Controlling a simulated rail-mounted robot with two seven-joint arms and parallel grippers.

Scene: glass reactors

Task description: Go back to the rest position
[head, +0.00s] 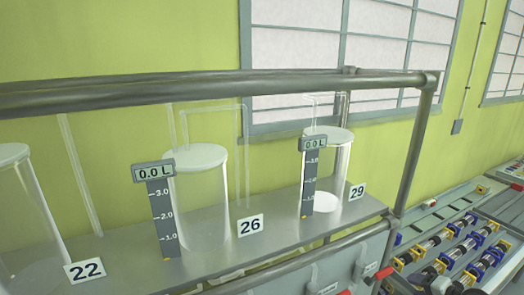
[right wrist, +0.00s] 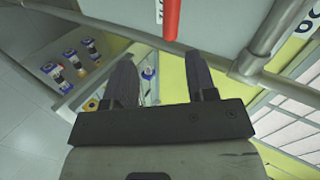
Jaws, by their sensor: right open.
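My right gripper (right wrist: 162,62) shows in the right wrist view with its two dark fingers spread apart and nothing between them. A red handle (right wrist: 172,18) is at the top of that view, beyond the fingertips and apart from them. Neither gripper is in the head view, and my left gripper is not seen. The glass reactors labelled 22 (head: 28,215), 26 (head: 203,200) and 29 (head: 338,185) stand upright on a grey metal shelf (head: 115,262). The displays beside reactors 26 and 29 read 0.0 L.
A thick metal rail (head: 200,88) runs across the front of the reactors. Red-tipped handles (head: 385,272) sit below the shelf's front edge. A rack with several blue and yellow fittings (head: 455,250) is at the lower right. Grey floor (right wrist: 25,120) shows at left in the wrist view.

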